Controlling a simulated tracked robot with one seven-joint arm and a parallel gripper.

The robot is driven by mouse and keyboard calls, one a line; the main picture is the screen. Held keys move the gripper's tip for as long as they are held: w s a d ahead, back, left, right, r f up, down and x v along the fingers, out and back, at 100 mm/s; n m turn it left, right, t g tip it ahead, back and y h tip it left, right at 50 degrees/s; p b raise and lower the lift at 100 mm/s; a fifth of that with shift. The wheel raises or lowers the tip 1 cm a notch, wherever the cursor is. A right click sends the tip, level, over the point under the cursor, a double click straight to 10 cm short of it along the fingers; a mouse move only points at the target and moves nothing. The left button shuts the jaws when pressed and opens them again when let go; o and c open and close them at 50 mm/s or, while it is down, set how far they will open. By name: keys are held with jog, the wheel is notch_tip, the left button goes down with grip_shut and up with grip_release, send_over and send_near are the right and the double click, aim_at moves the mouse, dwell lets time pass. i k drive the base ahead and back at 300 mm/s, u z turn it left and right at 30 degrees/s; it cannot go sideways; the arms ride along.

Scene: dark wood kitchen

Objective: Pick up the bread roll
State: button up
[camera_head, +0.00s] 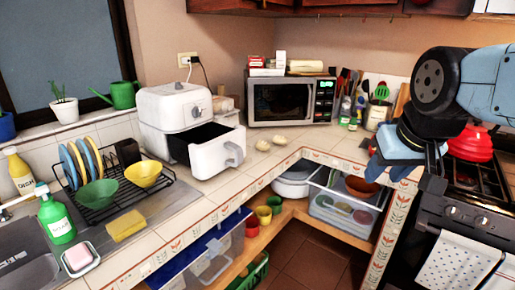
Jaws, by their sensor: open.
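My gripper (388,172) is at the right, in front of the stove side of the counter, well apart from both rolls. Its blue fingers are open and point down, with nothing seen between them.
The air fryer (174,108) has its drawer (218,154) pulled out, just left of the rolls. The microwave (291,100) stands behind them. A dish rack (107,204) is at the left; a red kettle (472,145) sits on the stove.

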aim_at(263, 146)
jog(key=z, duration=0.1)
jog(key=i, duration=1)
jog(key=u, duration=0.1)
